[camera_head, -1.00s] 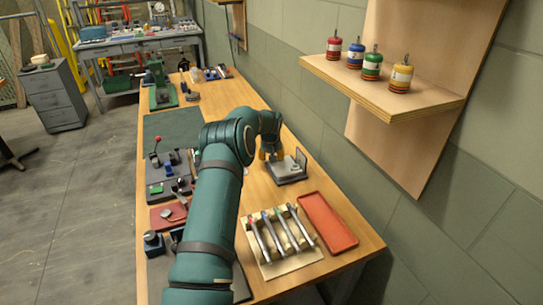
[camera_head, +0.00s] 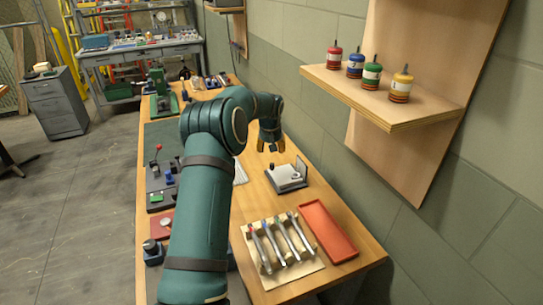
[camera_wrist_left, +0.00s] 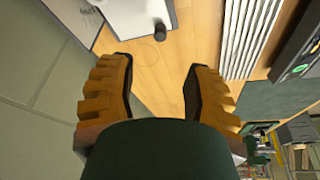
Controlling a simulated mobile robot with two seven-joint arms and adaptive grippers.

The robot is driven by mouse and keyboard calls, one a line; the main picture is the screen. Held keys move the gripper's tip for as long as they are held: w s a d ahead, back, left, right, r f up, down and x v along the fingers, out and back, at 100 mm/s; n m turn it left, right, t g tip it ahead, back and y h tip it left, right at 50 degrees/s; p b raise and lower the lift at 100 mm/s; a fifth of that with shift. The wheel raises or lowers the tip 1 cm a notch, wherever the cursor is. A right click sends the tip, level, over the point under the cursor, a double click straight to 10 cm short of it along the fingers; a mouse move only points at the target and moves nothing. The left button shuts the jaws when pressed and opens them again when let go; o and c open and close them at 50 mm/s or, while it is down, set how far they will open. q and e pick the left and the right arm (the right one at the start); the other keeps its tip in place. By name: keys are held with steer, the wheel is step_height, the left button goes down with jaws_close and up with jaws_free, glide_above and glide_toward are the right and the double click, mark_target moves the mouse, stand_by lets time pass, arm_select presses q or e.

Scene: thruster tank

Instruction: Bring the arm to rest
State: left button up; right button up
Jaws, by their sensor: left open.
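My left arm comes in from the lower left of the head view and bends over the wooden bench (camera_head: 262,205). My left gripper (camera_head: 268,150) points down above the bench, beyond a small grey device with an upright plate (camera_head: 288,178). In the left wrist view its two yellow ribbed fingers (camera_wrist_left: 160,95) stand wide apart with only bare bench between them. The device (camera_wrist_left: 140,15) shows at the top of that view, clear of the fingers. My right gripper is in neither view.
A rack of several wrenches (camera_head: 280,245) and a red tray (camera_head: 328,231) lie at the near end of the bench. A wall shelf (camera_head: 395,112) with several coloured thrusters stands at the right. Controls (camera_head: 157,190) line the left edge, partly hidden by my arm.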

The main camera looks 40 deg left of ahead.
arm_select(q)
steer(key=shift+s+d+r, duration=0.1)
steer(key=shift+s+r, duration=0.1)
steer(key=shift+r, duration=0.45)
